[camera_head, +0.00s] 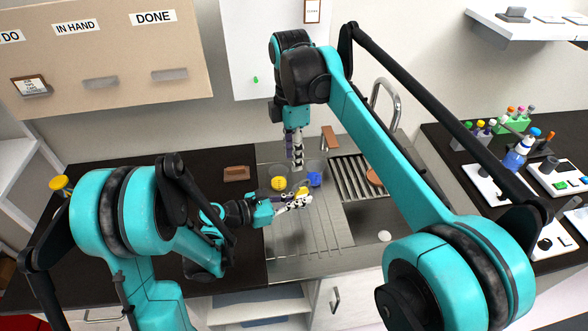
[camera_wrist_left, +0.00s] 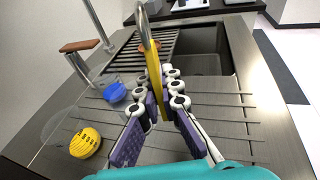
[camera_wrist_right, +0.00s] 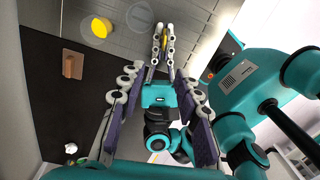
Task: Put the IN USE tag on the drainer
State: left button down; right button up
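My left gripper (camera_head: 300,200) is shut on a thin yellow tag (camera_wrist_left: 154,70), seen nearly edge-on in the left wrist view. My right gripper (camera_head: 297,155) points down above and behind the left one. In the right wrist view its fingers are apart and empty, with the left gripper (camera_wrist_right: 164,40) beyond them.
Clear cups with a yellow item (camera_head: 278,183) and a blue item (camera_head: 314,179) stand behind my left gripper. A slatted rack (camera_head: 350,178) lies over the basin, near the faucet (camera_head: 395,95). A brown block (camera_head: 236,173) lies left on the dark counter. The drainer's front is clear.

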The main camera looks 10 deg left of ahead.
notch_tip(320, 180, down, 11)
jog(key=shift+s+d+r, duration=0.15)
jog(key=shift+s, duration=0.15)
grip_shut()
pick_arm(q)
jog(key=c, duration=1.6)
grip_release()
jog(key=shift+c, duration=0.2)
